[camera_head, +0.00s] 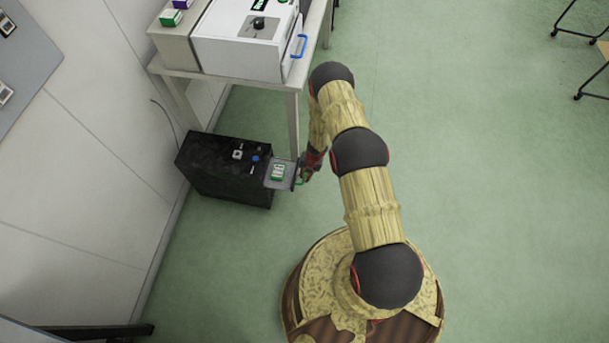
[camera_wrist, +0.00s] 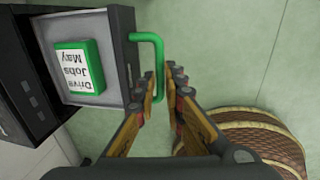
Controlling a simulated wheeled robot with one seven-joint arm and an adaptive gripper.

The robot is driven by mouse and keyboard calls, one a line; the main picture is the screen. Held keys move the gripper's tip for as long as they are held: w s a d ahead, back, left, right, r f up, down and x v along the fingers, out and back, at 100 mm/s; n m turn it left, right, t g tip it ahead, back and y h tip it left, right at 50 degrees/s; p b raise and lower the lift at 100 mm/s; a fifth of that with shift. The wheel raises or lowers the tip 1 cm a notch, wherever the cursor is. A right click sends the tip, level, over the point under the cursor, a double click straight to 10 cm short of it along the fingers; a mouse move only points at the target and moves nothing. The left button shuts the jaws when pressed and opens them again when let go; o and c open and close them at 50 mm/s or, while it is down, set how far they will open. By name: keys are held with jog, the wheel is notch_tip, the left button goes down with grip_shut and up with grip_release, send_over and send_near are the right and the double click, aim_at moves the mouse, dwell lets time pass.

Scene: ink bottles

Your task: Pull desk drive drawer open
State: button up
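The desk drive (camera_head: 222,172) is a black box on the floor by the wall. Its grey drawer (camera_head: 291,183) sticks out from the right end, so it stands open; the drawer also fills the upper left of the wrist view (camera_wrist: 117,55). A green-framed cartridge with a white label reading "Drive Jobs May" (camera_wrist: 79,68) lies in it. The drawer's green handle (camera_wrist: 148,37) is a bent bar at its front. My gripper (camera_wrist: 162,78) has its fingers close on both sides of the handle bar and looks shut on it. In the head view, my gripper (camera_head: 307,172) is partly hidden by my arm.
A white table (camera_head: 293,120) stands above and behind the drive, bearing a white machine (camera_head: 235,45) with a blue handle. One table leg comes down near the drawer. A wall (camera_head: 85,170) is at left.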

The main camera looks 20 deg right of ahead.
jog(key=o, duration=0.4)
jog(key=shift+r, duration=0.15)
jog(key=r, duration=0.4)
jog(key=d+r, duration=0.1)
jog(key=r, duration=0.2)
jog(key=s+r, duration=0.1)
jog(key=r, duration=0.3)
jog(key=shift+s+d+r, duration=0.1)
jog(key=shift+d+r, duration=0.2)
jog(key=shift+d, duration=0.05)
